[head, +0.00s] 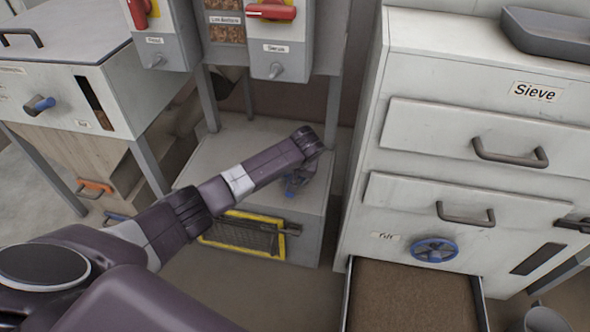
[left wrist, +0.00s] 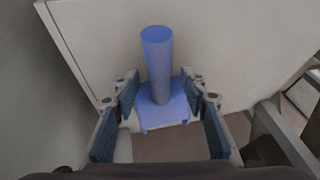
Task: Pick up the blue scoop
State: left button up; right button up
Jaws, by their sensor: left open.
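The blue scoop (left wrist: 158,70) shows in the left wrist view, with a round handle rising from a flat, wider blue part. It stands against a pale surface, with its wider part between my left gripper's fingers. My left gripper (left wrist: 161,92) is open, one finger on each side of the scoop with gaps visible, so it does not grip it. In the head view my left gripper (head: 298,180) hangs over the low pale cabinet below the bagger, and the scoop cannot be told apart from it there. My right gripper is not in view.
The low cabinet (head: 228,155) has a yellow-framed grille (head: 243,236). The bagger's legs (head: 334,106) stand around it. The Sieve cabinet (head: 432,82) is close on the right, its lowest drawer (head: 410,296) open and full of brown material. A grey pan (head: 548,36) lies on top.

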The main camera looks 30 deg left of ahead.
pick_arm(q)
jog(key=shift+x, duration=0.85)
jog(key=shift+s, duration=0.1)
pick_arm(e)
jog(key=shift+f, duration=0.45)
pick_arm(q)
jog(key=shift+c, duration=0.4)
grip_shut()
